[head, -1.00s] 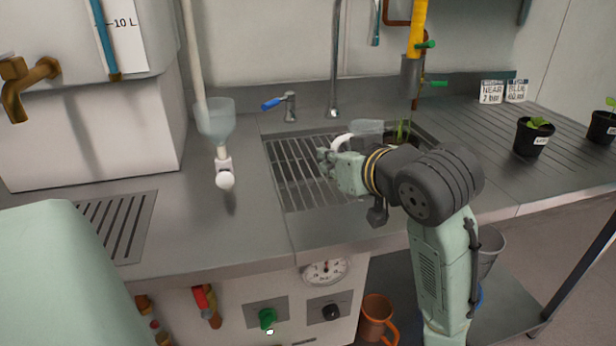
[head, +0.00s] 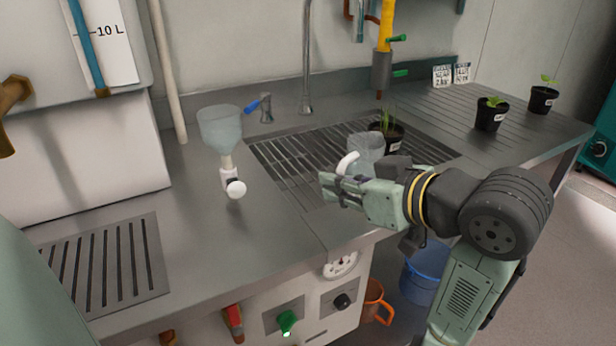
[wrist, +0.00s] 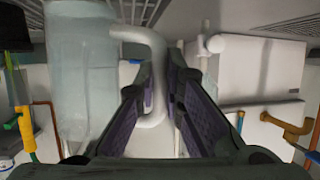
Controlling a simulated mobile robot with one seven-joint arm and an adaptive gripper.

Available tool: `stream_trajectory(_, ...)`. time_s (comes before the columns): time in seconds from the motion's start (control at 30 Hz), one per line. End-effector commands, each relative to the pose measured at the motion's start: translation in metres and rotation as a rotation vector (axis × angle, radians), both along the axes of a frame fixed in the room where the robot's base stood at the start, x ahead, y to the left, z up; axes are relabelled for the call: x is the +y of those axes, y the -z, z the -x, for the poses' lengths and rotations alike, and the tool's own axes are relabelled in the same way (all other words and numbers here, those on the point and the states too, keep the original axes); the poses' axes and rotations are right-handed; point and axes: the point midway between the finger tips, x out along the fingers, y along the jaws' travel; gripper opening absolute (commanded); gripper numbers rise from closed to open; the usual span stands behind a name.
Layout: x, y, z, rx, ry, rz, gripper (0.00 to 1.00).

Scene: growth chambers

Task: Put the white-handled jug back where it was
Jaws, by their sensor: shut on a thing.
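The white-handled jug (head: 366,147) is translucent and looks upright. It is held above the slatted drain grate (head: 285,165) in the counter. My gripper (head: 332,187) is shut on its white handle (head: 347,162), with the clear body beyond the fingers. In the wrist view the jug's body (wrist: 80,75) is left of my gripper (wrist: 160,85). The white handle (wrist: 155,50) passes between the fingers there. The jug's base is partly hidden by my gripper in the head view.
A potted plant (head: 392,133) stands on the grate just behind the jug. A funnel with a white valve (head: 220,130) stands to the left, near a blue-levered tap (head: 265,108). Two potted seedlings (head: 491,115) are at the right. An orange jug (head: 375,300) and blue bucket (head: 425,272) are below.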

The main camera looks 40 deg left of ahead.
Motion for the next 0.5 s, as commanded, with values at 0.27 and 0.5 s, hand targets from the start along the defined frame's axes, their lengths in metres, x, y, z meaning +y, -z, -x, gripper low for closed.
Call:
stream_trajectory(0.27,0.006,0.001,-0.003,0.003,-0.011,-0.001,0.00)
stream_trajectory(0.5,0.058,0.005,-0.025,0.005,-0.012,0.001,0.00)
